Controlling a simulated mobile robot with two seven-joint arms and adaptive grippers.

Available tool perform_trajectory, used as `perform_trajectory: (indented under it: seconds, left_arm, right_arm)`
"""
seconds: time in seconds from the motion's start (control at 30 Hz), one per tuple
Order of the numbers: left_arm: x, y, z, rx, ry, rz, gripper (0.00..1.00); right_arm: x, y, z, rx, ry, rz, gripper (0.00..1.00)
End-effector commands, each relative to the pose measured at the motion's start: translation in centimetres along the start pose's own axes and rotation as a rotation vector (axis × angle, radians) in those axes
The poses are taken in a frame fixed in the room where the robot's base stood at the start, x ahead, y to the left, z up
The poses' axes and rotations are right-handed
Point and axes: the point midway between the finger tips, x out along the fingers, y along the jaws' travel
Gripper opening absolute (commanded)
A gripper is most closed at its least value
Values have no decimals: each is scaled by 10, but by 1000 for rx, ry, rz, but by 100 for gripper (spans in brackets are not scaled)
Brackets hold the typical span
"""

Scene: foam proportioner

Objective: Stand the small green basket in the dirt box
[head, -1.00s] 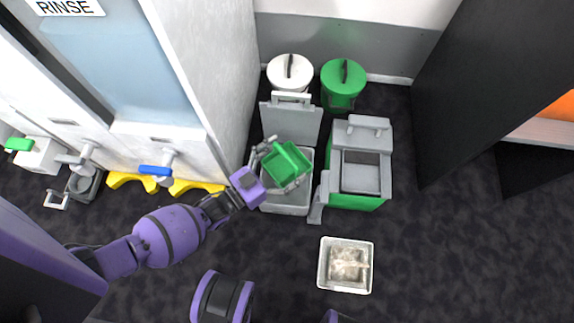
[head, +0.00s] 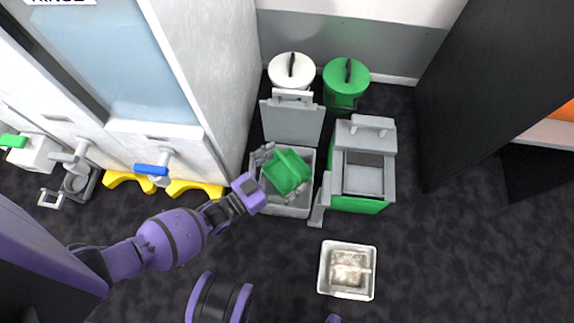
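The small green basket (head: 287,172) is in the mouth of a grey box (head: 285,211) whose lid (head: 292,124) stands open behind it. I take this grey box to be the dirt box. The basket looks slightly turned, and its underside is hidden, so I cannot tell whether it rests on the floor of the box. My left gripper (head: 279,173) reaches in over the box's left front. Its fingers are spread wide, one on either side of the basket, and look open. My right gripper is out of view.
A grey and green box (head: 362,204) stands close on the right. A white tray with brownish contents (head: 347,292) lies on the floor in front. White (head: 291,70) and green (head: 346,80) lidded bins stand behind. A white cabinet (head: 205,80) is at the left. Floor is clear at right.

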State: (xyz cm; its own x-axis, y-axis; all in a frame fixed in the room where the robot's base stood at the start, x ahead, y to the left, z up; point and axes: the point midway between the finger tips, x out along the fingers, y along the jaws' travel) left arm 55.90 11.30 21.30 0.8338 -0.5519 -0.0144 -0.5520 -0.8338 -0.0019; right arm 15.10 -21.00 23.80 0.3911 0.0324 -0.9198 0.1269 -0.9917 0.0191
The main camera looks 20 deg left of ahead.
Motion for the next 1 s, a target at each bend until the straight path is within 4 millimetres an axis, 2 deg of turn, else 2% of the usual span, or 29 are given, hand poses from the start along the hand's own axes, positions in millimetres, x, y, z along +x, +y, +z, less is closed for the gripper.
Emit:
perform_trajectory:
  seconds: [0.27,0.4,0.8,1.0]
  left_arm:
    - [0,0,-1,0,0,0,100]
    - [0,0,-12,1,1,0,100]
    - [-88,0,-9,1,-2,0,100]
    - [-114,0,-8,0,-1,-1,100]
  right_arm:
    - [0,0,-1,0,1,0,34]
    - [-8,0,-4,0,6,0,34]
    - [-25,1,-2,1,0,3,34]
    - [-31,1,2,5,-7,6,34]
